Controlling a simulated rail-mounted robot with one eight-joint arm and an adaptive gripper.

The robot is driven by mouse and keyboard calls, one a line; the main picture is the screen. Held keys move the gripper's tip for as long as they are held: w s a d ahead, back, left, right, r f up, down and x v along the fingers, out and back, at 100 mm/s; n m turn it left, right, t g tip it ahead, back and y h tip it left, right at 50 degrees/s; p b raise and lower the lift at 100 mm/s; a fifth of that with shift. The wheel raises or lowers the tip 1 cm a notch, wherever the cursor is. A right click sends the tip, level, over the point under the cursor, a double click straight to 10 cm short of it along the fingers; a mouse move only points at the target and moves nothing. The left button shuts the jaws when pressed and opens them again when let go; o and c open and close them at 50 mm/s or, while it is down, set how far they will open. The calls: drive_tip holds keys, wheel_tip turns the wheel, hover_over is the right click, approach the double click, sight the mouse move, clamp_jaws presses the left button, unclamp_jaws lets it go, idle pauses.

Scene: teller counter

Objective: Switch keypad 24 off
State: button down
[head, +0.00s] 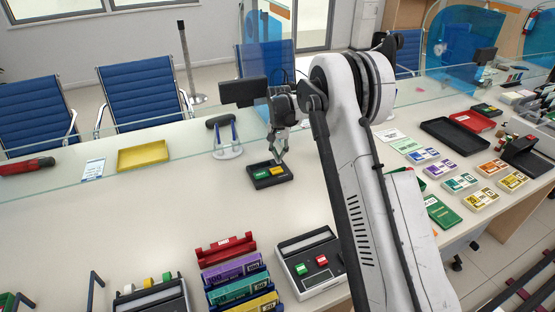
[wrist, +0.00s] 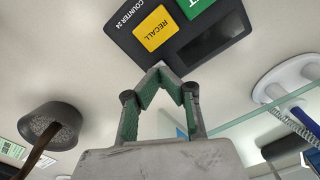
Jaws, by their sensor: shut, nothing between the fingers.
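Keypad 24 (head: 270,182) is a small black box on the counter, with a green button (head: 261,175) and a yellow button (head: 277,171). In the wrist view the keypad (wrist: 128,35) shows the label COUNTER 24, a yellow RECALL button (wrist: 156,28), part of the green button (wrist: 192,4) and a dark display window (wrist: 208,40). The rest of it is cut off by the frame's top edge. My gripper (head: 282,158) is shut and empty, just above the keypad's back side. In the wrist view its fingertips (wrist: 160,70) meet near the RECALL button; contact cannot be told.
A glass screen (head: 140,155) runs along the counter. A yellow tray (head: 143,155) lies farther left. A device with green and red buttons (head: 312,265) and colored racks (head: 235,275) stand in front.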

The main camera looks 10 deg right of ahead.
sight(279, 162)
drive_tip(key=shift+r+p, duration=0.75)
drive_tip(key=shift+r, duration=2.05)
drive_tip(key=shift+s+r, duration=0.15)
drive_tip(key=shift+r, duration=0.2)
drive_tip(key=s+r+n+t, duration=0.2)
drive_tip(key=s+r+t, duration=0.2)
drive_tip(key=s+r, duration=1.8)
drive_tip(key=s+f+n+t, duration=0.1)
drive_tip(key=s+f, duration=0.1)
drive_tip(key=s, duration=1.1)
drive_tip(key=s+f+t, duration=0.2)
drive_tip(key=s, duration=1)
drive_tip(key=shift+s+n, duration=0.35)
drive_tip(key=shift+n, duration=0.05)
